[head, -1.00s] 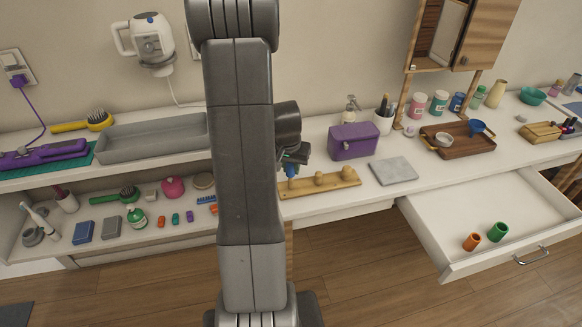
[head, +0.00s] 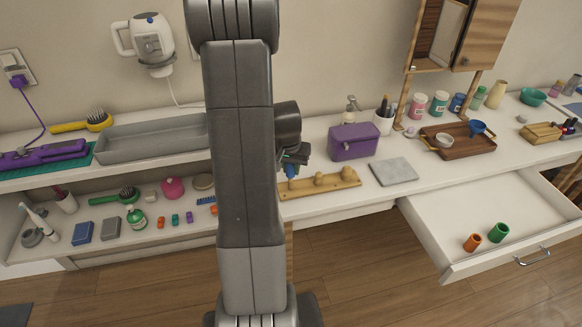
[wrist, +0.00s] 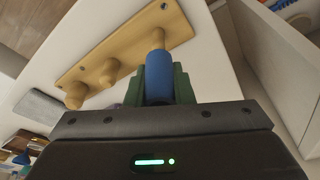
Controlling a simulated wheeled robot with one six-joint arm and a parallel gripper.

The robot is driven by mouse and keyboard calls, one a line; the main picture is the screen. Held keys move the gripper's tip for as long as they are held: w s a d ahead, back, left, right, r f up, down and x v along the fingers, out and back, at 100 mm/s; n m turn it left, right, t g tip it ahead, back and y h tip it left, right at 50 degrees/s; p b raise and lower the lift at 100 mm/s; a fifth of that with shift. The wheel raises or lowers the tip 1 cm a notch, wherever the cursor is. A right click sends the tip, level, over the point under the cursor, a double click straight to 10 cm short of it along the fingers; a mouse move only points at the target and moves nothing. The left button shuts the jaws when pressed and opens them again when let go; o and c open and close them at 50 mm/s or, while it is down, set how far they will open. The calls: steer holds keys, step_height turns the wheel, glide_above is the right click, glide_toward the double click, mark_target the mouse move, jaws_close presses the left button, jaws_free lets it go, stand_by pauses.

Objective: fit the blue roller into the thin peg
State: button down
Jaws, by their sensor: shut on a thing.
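The blue roller (wrist: 159,76) is held between the green fingers of my gripper (wrist: 156,88) in the wrist view. In the head view the roller (head: 291,170) shows just right of my arm, over the left end of the wooden peg board (head: 330,184). The board (wrist: 92,62) carries several pegs. The thin peg (wrist: 154,38) shows right at the roller's far end and lines up with it in the wrist view. I cannot tell whether its tip is inside the roller. Two thicker round-headed pegs (head: 319,179) stand bare to the right.
A purple box (head: 353,142) stands behind the board, and a grey slab (head: 393,171) lies right of it. An open drawer (head: 480,205) holds an orange roller (head: 472,242) and a green roller (head: 498,232). A grey tray (head: 150,138) lies left of my arm.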

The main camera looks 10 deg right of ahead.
mark_target(291, 180)
steer(key=shift+f, duration=0.2)
steer(key=shift+f+b, duration=0.35)
steer(key=shift+b, duration=0.1)
steer(key=shift+s+a+b+x, duration=0.1)
steer(key=shift+s+b+x, duration=0.05)
steer(key=shift+b+x, duration=0.6)
steer(key=shift+s+a+b+x, duration=0.1)
steer(key=shift+s+b+x, duration=0.05)
steer(key=shift+b+x, duration=0.6)
steer(key=shift+s+a+b+x, duration=0.1)
steer(key=shift+s+b+x, duration=0.05)
steer(key=shift+b+x, duration=0.6)
steer(key=c, duration=1.2)
jaws_free()
steer(key=shift+f, duration=0.15)
steer(key=shift+o, duration=0.2)
steer(key=p+v, duration=0.1)
steer(key=v, duration=1.2)
steer(key=shift+s+r, duration=0.15)
steer(key=shift+r, duration=0.25)
steer(key=shift+f, duration=0.15)
